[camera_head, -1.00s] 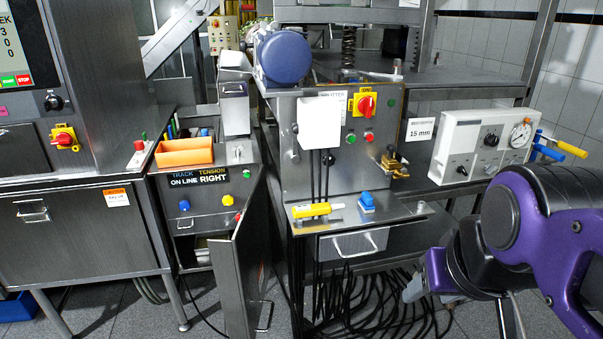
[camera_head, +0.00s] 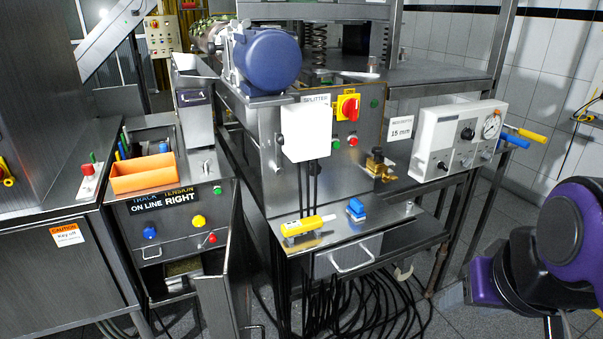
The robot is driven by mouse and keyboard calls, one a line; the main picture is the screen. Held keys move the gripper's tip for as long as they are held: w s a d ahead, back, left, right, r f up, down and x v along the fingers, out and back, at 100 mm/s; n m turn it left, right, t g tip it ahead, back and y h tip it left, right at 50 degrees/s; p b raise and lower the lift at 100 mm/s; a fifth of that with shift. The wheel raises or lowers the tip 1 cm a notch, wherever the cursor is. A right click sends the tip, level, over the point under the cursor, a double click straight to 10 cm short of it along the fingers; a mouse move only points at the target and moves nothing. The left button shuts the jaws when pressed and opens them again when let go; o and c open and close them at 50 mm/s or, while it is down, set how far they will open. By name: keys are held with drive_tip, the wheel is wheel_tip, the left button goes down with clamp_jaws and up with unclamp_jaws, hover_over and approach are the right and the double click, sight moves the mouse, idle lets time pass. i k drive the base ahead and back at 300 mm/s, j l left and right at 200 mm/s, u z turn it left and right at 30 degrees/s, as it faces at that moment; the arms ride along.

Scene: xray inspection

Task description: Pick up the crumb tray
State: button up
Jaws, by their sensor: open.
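No part is labelled as the crumb tray. A shallow metal compartment (camera_head: 183,268) with a grainy, yellowish-brown content shows in the lower left cabinet, behind a half-open door (camera_head: 222,300). A metal drawer (camera_head: 368,249) with a bar handle hangs under the splitter's front shelf. I cannot tell from looks which of these is the tray. My gripper (camera_head: 474,288), on the purple arm at the lower right, is open and holds nothing visible. It is well to the right of both and apart from them. Its fingers are mostly hidden or turned away.
An orange bin (camera_head: 142,173) stands on the left cabinet. A white gauge box (camera_head: 455,140) is at the right. Some floor shows between cables and arm.

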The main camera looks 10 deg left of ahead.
sight(183, 269)
drive_tip(key=j, duration=1.1)
drive_tip(key=i+j, duration=0.1)
drive_tip(key=j, duration=1)
drive_tip(key=i+j, duration=0.1)
drive_tip(key=j, duration=1)
drive_tip(key=k+j+z, duration=0.1)
drive_tip(key=j, duration=0.8)
drive_tip(key=k+j+z, duration=0.2)
drive_tip(key=i+l+u, duration=0.25)
drive_tip(key=l, duration=0.25)
